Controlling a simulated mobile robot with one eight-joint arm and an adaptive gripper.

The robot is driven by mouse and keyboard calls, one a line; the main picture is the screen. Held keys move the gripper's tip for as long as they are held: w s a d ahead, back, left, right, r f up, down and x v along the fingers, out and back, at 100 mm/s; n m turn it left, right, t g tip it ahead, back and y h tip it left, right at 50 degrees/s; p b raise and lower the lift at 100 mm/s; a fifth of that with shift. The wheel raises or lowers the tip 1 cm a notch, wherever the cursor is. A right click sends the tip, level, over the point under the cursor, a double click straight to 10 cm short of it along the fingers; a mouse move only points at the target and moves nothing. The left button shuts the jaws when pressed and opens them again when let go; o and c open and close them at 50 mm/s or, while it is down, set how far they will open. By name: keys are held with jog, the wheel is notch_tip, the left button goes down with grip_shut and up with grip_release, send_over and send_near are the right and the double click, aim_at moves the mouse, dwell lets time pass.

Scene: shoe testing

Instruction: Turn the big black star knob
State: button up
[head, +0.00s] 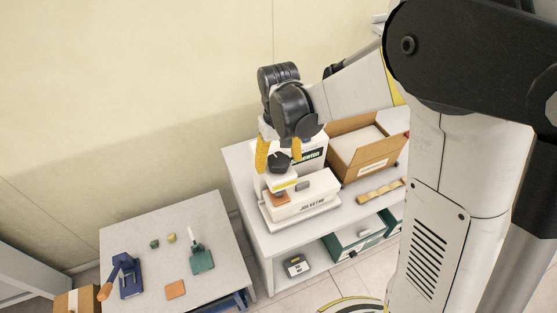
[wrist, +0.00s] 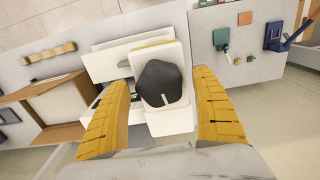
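The big black star knob (wrist: 161,84) sits on top of a white testing machine (wrist: 172,122) and has a white mark near its edge. In the head view the knob (head: 279,162) shows just below my gripper, and the machine (head: 304,196) has lettering on its front. My gripper (wrist: 165,112) is open, with one yellow finger on each side of the knob. In the wrist view there is a visible gap between each finger and the knob. In the head view my gripper (head: 277,150) points down over the machine. I cannot tell the exact height of the fingertips relative to the knob.
An open cardboard box (head: 363,152) stands right of the machine on the white bench (head: 247,198), with a wooden sample strip (head: 381,191) in front. A lower grey table (head: 140,224) at left holds a blue device (head: 127,277), a green device (head: 201,260) and an orange square (head: 175,289).

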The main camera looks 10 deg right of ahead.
aim_at(279, 159)
notch_tip(279, 159, up, 12)
dwell(0.6)
dwell(0.8)
jog(key=s+d+f+m+t+b, duration=0.2)
jog(key=s+d+f+t+b, duration=0.5)
jog(key=s, duration=0.8)
jog(key=d+f+b, duration=0.2)
jog(key=d+b, duration=0.2)
jog(key=shift+f+m, duration=0.2)
jog(key=shift+m, duration=0.2)
